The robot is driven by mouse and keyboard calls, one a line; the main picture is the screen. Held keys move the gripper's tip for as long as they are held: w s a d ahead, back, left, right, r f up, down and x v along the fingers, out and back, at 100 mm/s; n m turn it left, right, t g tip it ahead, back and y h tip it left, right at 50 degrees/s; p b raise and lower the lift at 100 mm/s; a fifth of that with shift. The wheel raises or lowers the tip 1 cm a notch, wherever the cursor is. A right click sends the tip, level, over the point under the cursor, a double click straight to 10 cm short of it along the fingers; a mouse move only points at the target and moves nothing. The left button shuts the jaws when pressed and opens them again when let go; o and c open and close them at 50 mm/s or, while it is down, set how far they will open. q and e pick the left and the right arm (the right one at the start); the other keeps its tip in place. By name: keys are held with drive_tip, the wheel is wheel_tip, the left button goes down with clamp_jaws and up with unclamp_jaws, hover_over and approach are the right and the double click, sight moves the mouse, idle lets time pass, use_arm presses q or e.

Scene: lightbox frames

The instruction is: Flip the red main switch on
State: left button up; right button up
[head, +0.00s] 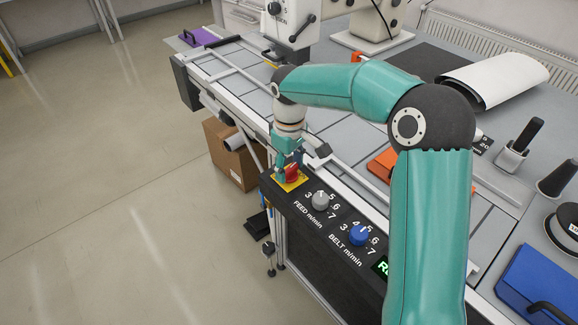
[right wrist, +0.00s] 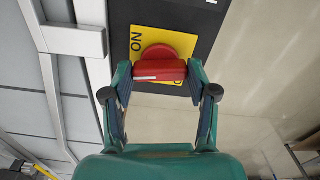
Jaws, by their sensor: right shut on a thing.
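The red main switch (head: 292,173) sits on a yellow plate (head: 289,185) at the far end of the black control panel. In the right wrist view the red switch (right wrist: 160,70) is a bar-shaped handle on a round red base. It lies across the picture, with a white mark towards its left end. "ON" stands on the yellow plate (right wrist: 136,42) at upper left; lettering below the handle is mostly covered. My right gripper (head: 287,168) has its fingers on both ends of the handle, also seen in the wrist view (right wrist: 160,73). My left gripper is out of view.
A cardboard box (head: 228,153) stands on the floor beside the bench. The floor at left is clear.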

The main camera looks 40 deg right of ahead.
sight(289, 168)
drive_tip(key=shift+m, duration=1.1)
drive_tip(key=o, duration=1.2)
drive_tip(key=shift+c, duration=0.2)
drive_tip(key=shift+r, duration=0.1)
wheel_tip(289, 168, up, 12)
